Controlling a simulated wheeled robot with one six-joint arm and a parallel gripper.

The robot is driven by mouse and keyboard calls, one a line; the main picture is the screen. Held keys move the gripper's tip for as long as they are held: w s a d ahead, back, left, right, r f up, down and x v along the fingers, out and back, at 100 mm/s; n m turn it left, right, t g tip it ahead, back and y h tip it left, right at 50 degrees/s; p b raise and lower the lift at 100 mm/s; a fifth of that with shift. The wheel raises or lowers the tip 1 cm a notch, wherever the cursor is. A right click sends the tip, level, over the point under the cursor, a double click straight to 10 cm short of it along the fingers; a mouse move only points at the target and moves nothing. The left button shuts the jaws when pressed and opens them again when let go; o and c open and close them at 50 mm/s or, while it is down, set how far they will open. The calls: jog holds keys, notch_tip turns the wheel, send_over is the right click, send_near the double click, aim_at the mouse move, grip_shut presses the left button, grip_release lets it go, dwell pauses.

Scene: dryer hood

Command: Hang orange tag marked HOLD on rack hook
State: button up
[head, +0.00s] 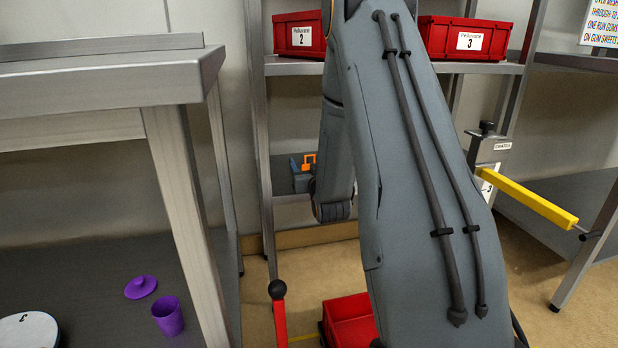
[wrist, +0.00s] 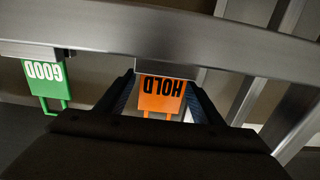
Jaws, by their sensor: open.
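The orange tag marked HOLD (wrist: 162,94) is between the two fingers of my gripper (wrist: 163,100) in the wrist view, its lettering upside down. The fingers are open, with one on each side of the tag. The tag's open loop points toward the gripper body and is partly hidden by it. In the head view the orange tag (head: 309,161) shows small beside my gripper (head: 302,173), left of my arm. A grey metal rail (wrist: 150,35) runs just beyond the tag. No hook shows clearly, so I cannot tell whether the tag hangs on one.
A green tag marked GOOD (wrist: 44,77) is left of my gripper, by the same rail. Red bins (head: 299,36) stand on the rack shelf. A yellow bar (head: 537,202) juts out at right. A steel table (head: 100,80) stands at left. A purple cup (head: 168,316) is below.

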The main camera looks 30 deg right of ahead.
jog(key=shift+w, duration=0.1)
jog(key=shift+c, duration=0.2)
jog(key=c, duration=1.1)
jog(key=shift+r, duration=0.1)
